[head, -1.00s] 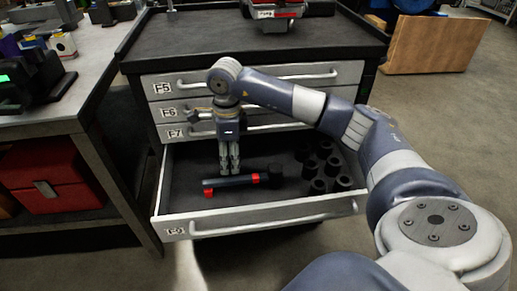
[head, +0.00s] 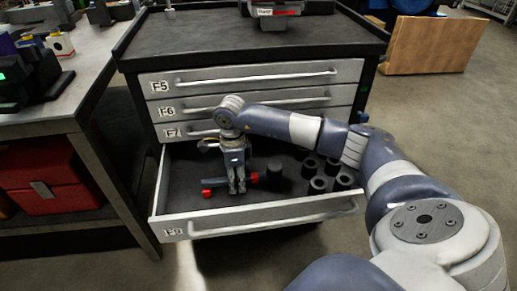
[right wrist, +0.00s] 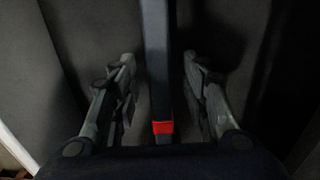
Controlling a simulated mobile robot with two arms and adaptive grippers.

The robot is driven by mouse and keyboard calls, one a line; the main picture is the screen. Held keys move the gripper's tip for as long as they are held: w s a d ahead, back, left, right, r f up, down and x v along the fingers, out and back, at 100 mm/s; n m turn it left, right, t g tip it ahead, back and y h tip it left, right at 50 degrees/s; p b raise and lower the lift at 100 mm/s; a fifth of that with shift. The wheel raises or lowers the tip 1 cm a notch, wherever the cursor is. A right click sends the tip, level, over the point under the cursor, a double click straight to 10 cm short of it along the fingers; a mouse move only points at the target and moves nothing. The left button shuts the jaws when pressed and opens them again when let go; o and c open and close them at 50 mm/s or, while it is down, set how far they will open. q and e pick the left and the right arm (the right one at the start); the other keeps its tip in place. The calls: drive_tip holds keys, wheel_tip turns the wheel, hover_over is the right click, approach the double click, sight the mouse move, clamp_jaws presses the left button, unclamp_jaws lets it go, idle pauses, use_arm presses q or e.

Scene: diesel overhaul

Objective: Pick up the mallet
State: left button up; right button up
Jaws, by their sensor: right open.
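The mallet lies in the open bottom drawer (head: 290,215), with a dark handle, red bands (head: 207,193) and a black head (head: 275,171) to the right. My right gripper (head: 237,190) points down over the handle and hides part of it in the head view. In the right wrist view the mallet's dark handle (right wrist: 155,60) with a red band runs between the two spread fingers of my right gripper (right wrist: 160,85). The fingers are open, one on each side, with gaps to the handle. My left gripper is not in view.
Several black cylindrical sockets (head: 318,184) stand in the drawer right of the mallet. Closed drawers (head: 250,78) rise behind my right gripper. A workbench (head: 70,105) with a red case (head: 50,180) below stands at the left. A wooden panel (head: 430,45) stands at the back right.

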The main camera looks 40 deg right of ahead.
sight(236, 178)
drive_tip(key=c, duration=0.8)
clamp_jaws()
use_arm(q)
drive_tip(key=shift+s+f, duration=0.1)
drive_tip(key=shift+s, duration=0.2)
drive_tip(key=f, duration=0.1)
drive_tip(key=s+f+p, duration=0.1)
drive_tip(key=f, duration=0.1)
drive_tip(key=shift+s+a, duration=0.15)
use_arm(e)
wheel_tip(236, 178, up, 10)
drive_tip(key=shift+r, duration=0.1)
drive_tip(key=shift+c, duration=0.9)
unclamp_jaws()
drive_tip(key=shift+a, duration=0.1)
clamp_jaws()
